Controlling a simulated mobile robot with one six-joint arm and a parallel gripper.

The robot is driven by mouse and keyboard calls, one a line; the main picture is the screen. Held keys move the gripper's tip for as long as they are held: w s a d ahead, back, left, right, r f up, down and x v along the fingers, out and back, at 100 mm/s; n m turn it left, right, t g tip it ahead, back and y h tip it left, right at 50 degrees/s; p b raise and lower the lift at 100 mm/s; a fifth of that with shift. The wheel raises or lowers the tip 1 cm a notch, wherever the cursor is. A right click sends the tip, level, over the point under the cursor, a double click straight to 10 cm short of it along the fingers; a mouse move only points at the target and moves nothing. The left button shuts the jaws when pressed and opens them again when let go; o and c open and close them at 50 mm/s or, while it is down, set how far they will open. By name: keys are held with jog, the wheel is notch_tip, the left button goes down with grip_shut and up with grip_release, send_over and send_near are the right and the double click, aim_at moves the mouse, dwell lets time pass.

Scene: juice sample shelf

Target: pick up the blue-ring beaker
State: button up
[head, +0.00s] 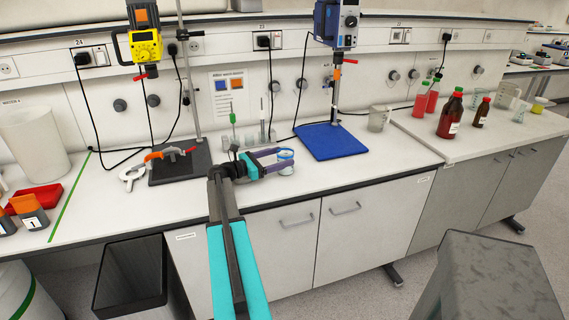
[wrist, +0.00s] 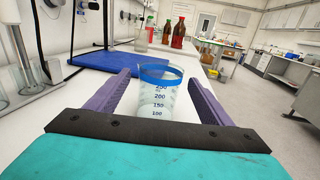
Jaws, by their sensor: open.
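The blue-ring beaker (wrist: 157,95) is a clear beaker with a blue band at its rim and blue volume marks. It stands upright on the white bench, and it also shows in the head view (head: 286,164) at the end of my arm. My gripper (wrist: 157,90) is open, with its purple fingers on the left and right of the beaker. The beaker is between the fingers, with a visible gap on its left; contact on the right is hard to tell. In the head view my gripper (head: 271,158) reaches the beaker from the left.
A blue stand base (head: 332,142) lies behind the beaker, and a dark stand base (head: 180,162) is to the left. A clear jug (head: 379,118) and brown bottles (head: 450,115) stand to the right. The bench right of the beaker is clear.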

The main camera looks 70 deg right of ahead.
aim_at(292, 152)
jog(key=shift+s, duration=0.1)
jog(key=shift+p+x, duration=0.85)
jog(key=shift+x, duration=2.3)
jog(key=c, duration=1.4)
jog(key=shift+o, duration=0.2)
jog(key=shift+r, duration=0.3)
jog(key=a+r+b, duration=0.4)
jog(key=a, duration=1.2)
jog(key=shift+r, duration=0.25)
jog(key=shift+s+b, duration=0.1)
jog(key=shift+b, duration=0.2)
